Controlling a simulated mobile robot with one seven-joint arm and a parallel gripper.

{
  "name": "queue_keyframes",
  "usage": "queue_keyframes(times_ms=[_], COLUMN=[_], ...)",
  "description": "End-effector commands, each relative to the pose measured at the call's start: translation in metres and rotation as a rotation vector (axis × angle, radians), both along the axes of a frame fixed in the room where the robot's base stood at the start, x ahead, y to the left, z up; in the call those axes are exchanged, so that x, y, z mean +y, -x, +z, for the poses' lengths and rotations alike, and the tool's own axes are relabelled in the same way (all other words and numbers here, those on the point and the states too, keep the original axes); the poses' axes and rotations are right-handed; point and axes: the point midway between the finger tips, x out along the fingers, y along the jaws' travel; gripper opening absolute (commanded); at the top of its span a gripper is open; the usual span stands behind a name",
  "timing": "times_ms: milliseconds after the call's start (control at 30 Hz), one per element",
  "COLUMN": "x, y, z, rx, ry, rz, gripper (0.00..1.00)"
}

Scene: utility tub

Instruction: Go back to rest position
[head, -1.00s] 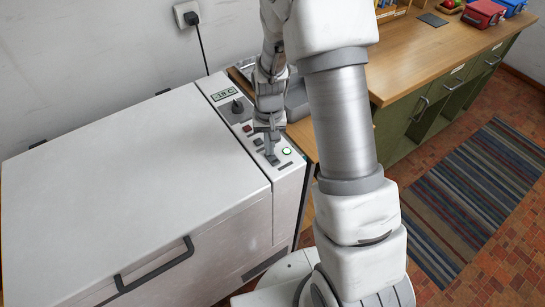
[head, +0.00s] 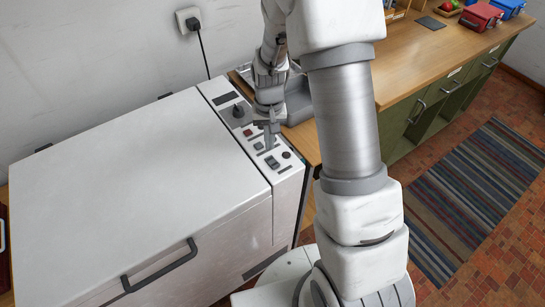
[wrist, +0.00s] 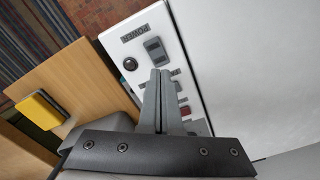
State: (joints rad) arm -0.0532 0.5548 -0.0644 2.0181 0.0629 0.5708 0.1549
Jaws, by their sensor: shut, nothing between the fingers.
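My gripper (head: 269,146) is shut and empty, pointing down over the control panel (head: 285,171) on the right edge of the white chest freezer (head: 130,170). In the wrist view its two fingers (wrist: 161,75) are together, just short of a grey rocker switch (wrist: 155,50) marked POWER. I cannot tell whether the tips touch the panel. The switch (head: 272,162) also shows in the head view, just below the fingertips. The round lamp (head: 286,155) beside it is dark, and so is the display (head: 226,98).
A wooden counter (head: 410,60) with green cabinets runs behind and right of the freezer. The freezer handle (head: 160,265) sticks out in front. A striped rug (head: 480,195) lies on the open floor at right.

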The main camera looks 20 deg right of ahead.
Motion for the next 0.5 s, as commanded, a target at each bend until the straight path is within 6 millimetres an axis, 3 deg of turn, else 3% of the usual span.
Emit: queue_keyframes(times_ms=[200, 500], x=[0.0, 0.0], y=[0.0, 0.0], z=[0.02, 0.021], rx=[-0.001, 0.0], ry=[0.0, 0.0], rz=[0.0, 0.0], gripper=[0.0, 0.0])
